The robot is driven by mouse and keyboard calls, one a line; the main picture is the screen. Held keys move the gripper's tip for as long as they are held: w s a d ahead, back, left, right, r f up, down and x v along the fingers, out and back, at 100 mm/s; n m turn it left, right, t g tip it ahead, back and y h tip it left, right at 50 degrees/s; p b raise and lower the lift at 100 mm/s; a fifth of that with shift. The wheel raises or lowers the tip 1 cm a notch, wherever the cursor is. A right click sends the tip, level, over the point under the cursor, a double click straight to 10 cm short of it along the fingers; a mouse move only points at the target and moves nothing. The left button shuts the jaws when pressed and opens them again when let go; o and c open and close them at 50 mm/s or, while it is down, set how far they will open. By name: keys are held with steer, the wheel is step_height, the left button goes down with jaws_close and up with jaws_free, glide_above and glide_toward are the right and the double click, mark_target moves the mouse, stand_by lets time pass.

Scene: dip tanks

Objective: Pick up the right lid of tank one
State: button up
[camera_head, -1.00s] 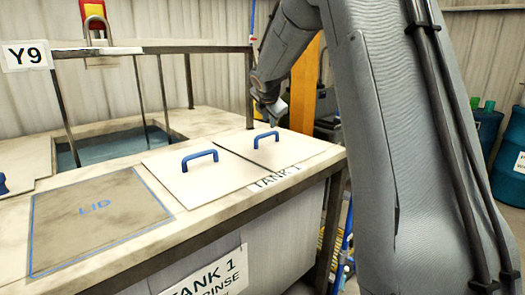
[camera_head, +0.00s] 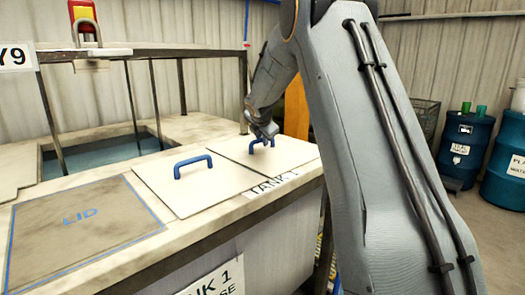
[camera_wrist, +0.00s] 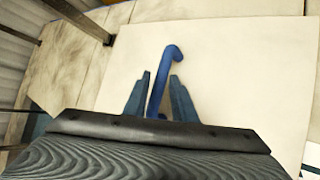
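The right lid of tank one (camera_head: 292,155) is a flat cream panel lying on the tank top, beside the left lid (camera_head: 200,198). Its blue handle (camera_head: 252,146) is partly hidden by my gripper (camera_head: 264,131). In the wrist view the right lid (camera_wrist: 235,85) fills most of the picture, and its handle (camera_wrist: 168,62) runs between the fingers of my gripper (camera_wrist: 160,77). The fingers stand on either side of the handle, with narrow gaps showing, so my gripper is open around it. The lid lies flat.
An outlined area marked LID (camera_head: 80,225) is on the bench left of the lids. An open tank with liquid (camera_head: 100,152) lies behind, under a metal rail frame (camera_head: 135,50). Blue drums (camera_head: 465,145) stand at the far right, with floor clear before them.

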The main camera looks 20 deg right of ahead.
steer(key=shift+x, duration=1)
jaws_close()
stand_by(0.5)
steer(key=shift+r, duration=0.15)
